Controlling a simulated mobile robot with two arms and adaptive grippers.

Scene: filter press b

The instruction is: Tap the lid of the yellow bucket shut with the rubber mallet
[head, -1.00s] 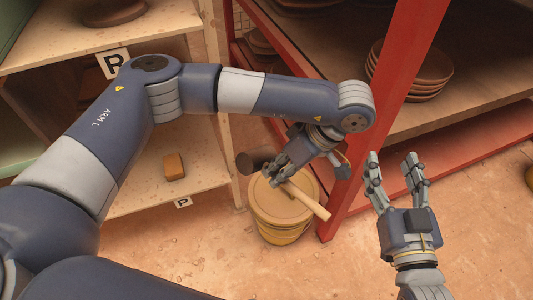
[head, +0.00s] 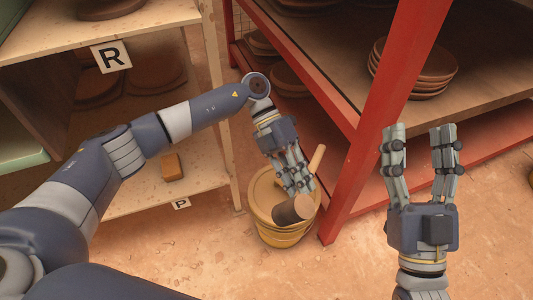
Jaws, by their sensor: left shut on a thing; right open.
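The yellow bucket (head: 284,236) stands on the floor between the wooden shelf and the red rack. Its lid (head: 263,195) is on top, partly hidden by my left gripper and the mallet; I cannot tell whether it is fully seated. My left gripper (head: 299,189) is shut on the mallet's wooden handle (head: 317,158). The dark cylindrical mallet head (head: 293,210) is over the front right part of the lid; I cannot tell whether it touches. My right gripper (head: 421,135) is open and empty, pointing up at the right, in front of the red rack.
A red rack (head: 385,115) with stacked brown bowls (head: 412,75) stands close at the bucket's right. A wooden shelf (head: 150,192) with a small orange-brown block (head: 172,167) stands at the left. The floor (head: 300,275) in front of the bucket is clear.

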